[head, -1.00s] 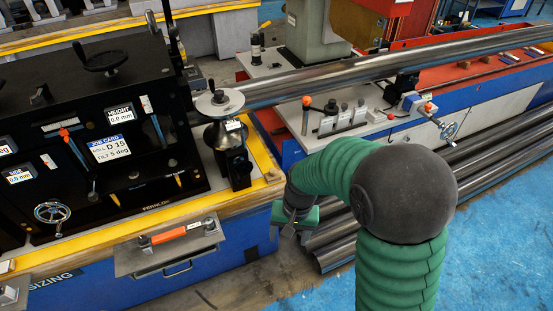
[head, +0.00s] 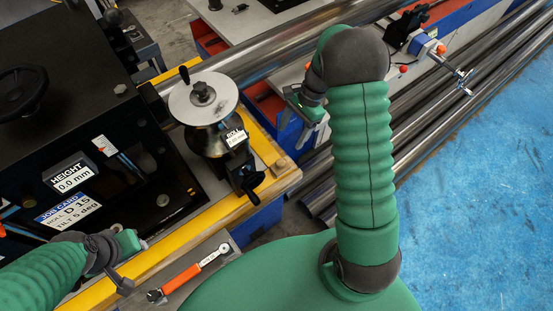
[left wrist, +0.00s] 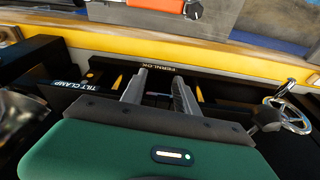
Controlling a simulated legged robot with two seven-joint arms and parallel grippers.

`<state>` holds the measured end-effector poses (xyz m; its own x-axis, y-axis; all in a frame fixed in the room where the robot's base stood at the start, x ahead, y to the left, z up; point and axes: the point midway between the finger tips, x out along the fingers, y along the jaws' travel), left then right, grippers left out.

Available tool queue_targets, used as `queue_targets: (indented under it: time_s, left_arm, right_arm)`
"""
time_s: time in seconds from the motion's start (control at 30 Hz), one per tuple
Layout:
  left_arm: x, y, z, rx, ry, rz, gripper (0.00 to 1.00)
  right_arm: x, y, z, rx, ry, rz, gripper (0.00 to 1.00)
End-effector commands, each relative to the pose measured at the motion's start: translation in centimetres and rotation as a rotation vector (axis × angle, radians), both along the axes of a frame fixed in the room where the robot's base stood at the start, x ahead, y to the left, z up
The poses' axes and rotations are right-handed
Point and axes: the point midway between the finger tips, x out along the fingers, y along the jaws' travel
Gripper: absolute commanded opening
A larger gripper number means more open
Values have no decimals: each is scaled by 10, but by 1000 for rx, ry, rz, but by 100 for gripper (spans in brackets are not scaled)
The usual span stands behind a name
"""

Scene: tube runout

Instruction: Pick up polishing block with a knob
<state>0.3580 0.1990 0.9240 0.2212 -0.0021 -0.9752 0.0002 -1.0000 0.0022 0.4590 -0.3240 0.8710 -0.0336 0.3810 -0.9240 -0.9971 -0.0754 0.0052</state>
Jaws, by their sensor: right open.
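I cannot make out a polishing block with a knob for certain in either view. My left gripper (head: 130,264) is over the bench's front edge at lower left. In the left wrist view its two fingers (left wrist: 160,82) stand apart with nothing between them, over the black machine front. My right gripper (head: 303,118) is open beside the bench's right end, near the steel tubes; its fingertips are partly hidden.
A black machine (head: 85,130) with a job card fills the left. A roller with a round disc (head: 203,98) stands at the bench corner. An orange-handled wrench (head: 195,272) lies on the front shelf. Long steel tubes (head: 440,130) run along the right. Blue floor (head: 480,200) is clear.

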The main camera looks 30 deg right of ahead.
Motion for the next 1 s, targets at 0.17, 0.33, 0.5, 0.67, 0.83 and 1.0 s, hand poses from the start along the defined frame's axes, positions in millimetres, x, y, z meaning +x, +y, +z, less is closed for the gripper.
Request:
queue_targets:
  time_s: [0.17,0.33,0.5,0.67,0.83,1.0]
  left_arm:
    - [0,0,-4,0,0,0,36]
    - [0,0,-6,0,0,0,36]
    - [0,0,-6,0,0,0,36]
    - [0,0,-7,0,0,0,36]
    - [0,0,-8,0,0,0,36]
    - [0,0,-8,0,0,0,36]
  right_arm:
    - [-2,18,-47,1,6,1,66]
    - [-1,32,-81,1,7,3,66]
    - [-5,38,-96,0,5,2,66]
    - [-11,47,-124,0,5,3,66]
    - [-10,52,-138,-1,3,3,66]
    - [-10,52,-137,-2,2,3,65]
